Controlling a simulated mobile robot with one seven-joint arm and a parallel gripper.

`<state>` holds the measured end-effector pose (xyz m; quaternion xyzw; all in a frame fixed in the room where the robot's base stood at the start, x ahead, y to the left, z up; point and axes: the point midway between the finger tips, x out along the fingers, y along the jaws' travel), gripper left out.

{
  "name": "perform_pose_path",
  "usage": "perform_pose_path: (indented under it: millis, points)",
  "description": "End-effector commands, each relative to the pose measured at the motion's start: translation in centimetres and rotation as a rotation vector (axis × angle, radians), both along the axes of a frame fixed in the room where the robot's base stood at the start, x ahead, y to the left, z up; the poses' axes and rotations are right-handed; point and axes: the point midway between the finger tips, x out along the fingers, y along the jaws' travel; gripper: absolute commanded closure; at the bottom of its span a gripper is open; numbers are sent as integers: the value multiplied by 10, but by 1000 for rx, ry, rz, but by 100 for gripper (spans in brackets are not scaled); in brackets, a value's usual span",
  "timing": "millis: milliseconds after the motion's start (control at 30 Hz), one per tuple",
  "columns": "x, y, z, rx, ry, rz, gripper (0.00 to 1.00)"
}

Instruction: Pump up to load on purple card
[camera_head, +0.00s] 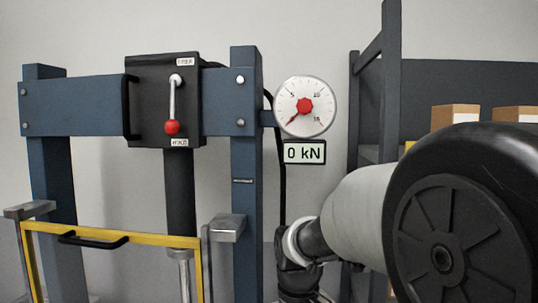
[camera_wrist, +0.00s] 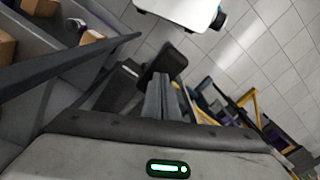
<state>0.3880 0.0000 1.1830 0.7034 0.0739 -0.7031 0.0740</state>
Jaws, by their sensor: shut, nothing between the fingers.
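The blue press frame (camera_head: 50,170) stands at the left in the head view. Its round gauge (camera_head: 290,88) has a red centre and a red needle pointing to the lower left. The readout below it (camera_head: 304,153) shows 0 kN. A lever with a red knob (camera_head: 172,127) hangs down on the dark valve block (camera_head: 145,90). My gripper (camera_wrist: 161,80) shows in the wrist view with its fingers together and empty. A dark block (camera_wrist: 165,62) lies just past the fingertips; I cannot tell what it is or whether they touch. I cannot clearly identify the purple card or the pump handle.
A yellow-edged guard (camera_head: 120,233) with a black handle fronts the press. A grey shelf rack (camera_head: 392,80) with cardboard boxes (camera_head: 454,115) stands at the right, partly behind my arm. Bare tiled floor (camera_wrist: 270,45) shows in the wrist view.

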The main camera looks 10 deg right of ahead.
Motion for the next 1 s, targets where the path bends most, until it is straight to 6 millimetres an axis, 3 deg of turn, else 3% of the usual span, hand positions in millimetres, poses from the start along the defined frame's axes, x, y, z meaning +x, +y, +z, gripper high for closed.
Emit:
perform_pose_path:
  millis: [1000]
  points:
    - [0, 0, -106, 0, 0, 0, 100]
